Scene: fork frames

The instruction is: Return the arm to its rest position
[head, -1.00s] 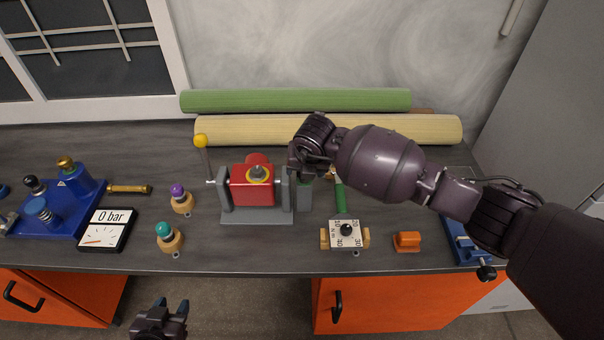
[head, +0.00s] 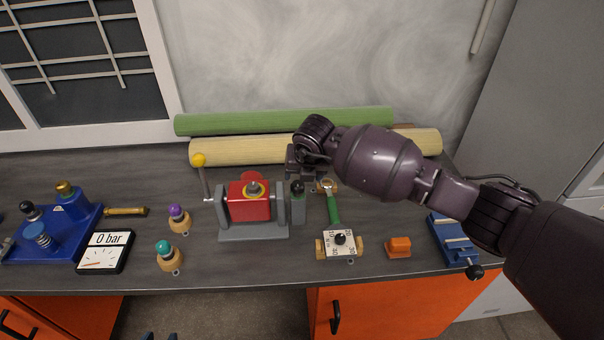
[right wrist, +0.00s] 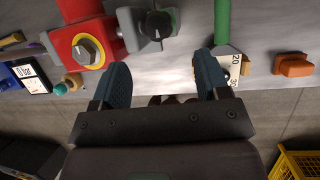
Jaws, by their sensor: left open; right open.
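My right arm comes in from the right in the head view, and its wrist (head: 310,140) hangs over the back of the bench, close to the red device. In the right wrist view my right gripper (right wrist: 163,80) is open, its two blue-grey fingers apart with nothing between them. My left gripper (head: 160,336) shows only as fingertips at the bottom edge of the head view, in front of the bench; it is open and no held thing shows.
The red device (head: 248,207) and a grey block with black knob (head: 298,207) stand near the right gripper. A green-handled tool (head: 333,208), a dial block (head: 340,242) and an orange block (head: 398,247) lie rightward. A yellow crate (right wrist: 297,163) stands on the floor.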

